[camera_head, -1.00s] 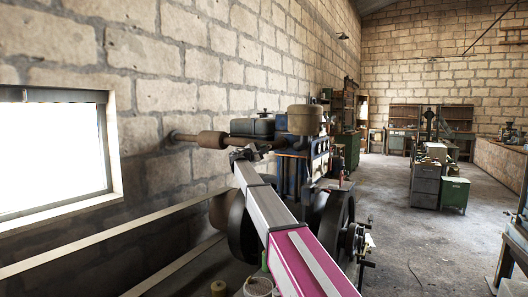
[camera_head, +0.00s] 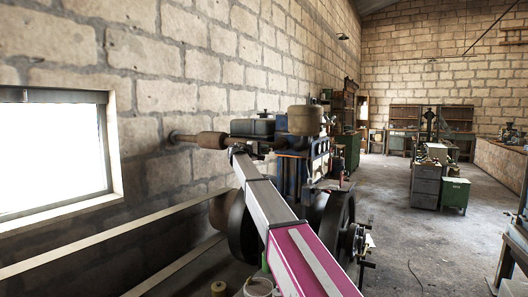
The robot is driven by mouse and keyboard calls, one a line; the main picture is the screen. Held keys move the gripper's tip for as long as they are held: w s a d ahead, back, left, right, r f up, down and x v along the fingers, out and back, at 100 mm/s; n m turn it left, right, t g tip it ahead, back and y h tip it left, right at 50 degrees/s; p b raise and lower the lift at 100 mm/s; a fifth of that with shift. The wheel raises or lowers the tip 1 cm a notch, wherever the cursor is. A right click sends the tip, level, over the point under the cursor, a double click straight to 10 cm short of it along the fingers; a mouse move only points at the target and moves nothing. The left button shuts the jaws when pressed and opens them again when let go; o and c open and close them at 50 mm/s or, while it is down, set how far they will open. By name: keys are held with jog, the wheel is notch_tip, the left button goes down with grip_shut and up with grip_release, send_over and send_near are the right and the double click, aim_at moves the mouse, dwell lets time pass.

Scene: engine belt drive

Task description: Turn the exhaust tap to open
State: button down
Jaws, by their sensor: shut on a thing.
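The engine (camera_head: 305,150) stands by the block wall, with a brown tank on top and a dark flywheel (camera_head: 333,222) below. The exhaust pipe with its thick brown silencer (camera_head: 211,140) runs left from the engine into the wall. My arm reaches up from the bottom, and my gripper (camera_head: 246,147) is at the exhaust pipe, between silencer and engine. It is shut on the exhaust tap there. The wrist and pipe hide most of the fingers and the tap, so the tap's angle cannot be told.
A window (camera_head: 50,150) is in the left wall. Pale rails (camera_head: 110,232) run along that wall, left of the engine. A bucket (camera_head: 258,287) and a small yellow pot (camera_head: 219,289) stand low by my arm. Cabinets (camera_head: 427,180) stand farther right, with open floor (camera_head: 410,235) between.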

jog(key=c, duration=1)
grip_release()
jog(key=v, duration=1.1)
jog(key=shift+d, duration=0.1)
